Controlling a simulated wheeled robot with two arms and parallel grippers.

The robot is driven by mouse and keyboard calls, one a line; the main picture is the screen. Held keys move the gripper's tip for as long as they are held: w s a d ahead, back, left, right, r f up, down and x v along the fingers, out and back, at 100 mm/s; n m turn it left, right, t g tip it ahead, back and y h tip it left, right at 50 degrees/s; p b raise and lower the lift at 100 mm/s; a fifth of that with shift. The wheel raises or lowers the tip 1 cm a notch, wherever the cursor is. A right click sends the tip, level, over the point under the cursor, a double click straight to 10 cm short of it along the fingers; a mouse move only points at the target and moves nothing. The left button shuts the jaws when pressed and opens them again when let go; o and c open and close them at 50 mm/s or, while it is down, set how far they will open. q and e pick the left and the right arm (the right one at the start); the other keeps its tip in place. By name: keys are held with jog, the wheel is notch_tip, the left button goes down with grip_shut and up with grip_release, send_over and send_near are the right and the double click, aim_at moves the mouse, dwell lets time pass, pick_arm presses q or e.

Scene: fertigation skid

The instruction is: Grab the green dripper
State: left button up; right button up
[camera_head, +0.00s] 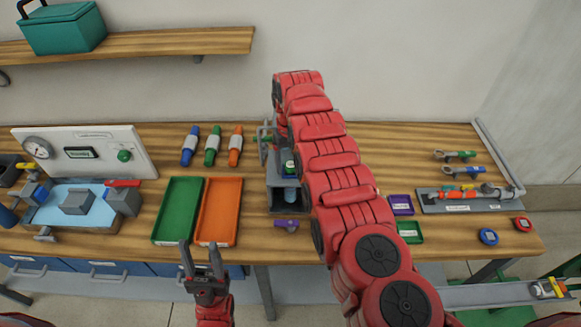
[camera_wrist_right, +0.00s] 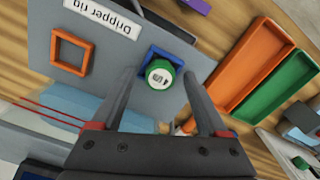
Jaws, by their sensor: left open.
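The green dripper (camera_wrist_right: 160,73), a small round cap with a white marked top, sits at a blue square frame (camera_wrist_right: 172,62) on the grey dripper rig (camera_wrist_right: 110,50). In the right wrist view my right gripper (camera_wrist_right: 160,80) is open, its fingers on either side of the dripper, with a visible gap on the left. Contact on the right side is unclear. In the head view my right arm covers much of the rig (camera_head: 284,208) and hides most of that gripper. My left gripper (camera_head: 201,247) is open and empty, in front of the trays.
An orange square frame (camera_wrist_right: 70,53) on the rig looks empty. A green tray (camera_head: 178,210) and an orange tray (camera_head: 219,211) lie left of the rig, with several coloured bottles (camera_head: 212,146) behind. A purple piece (camera_head: 287,225) lies before the rig.

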jog(key=shift+s+r, duration=0.1)
jog(key=shift+r, duration=0.05)
jog(key=c, duration=0.7)
grip_shut()
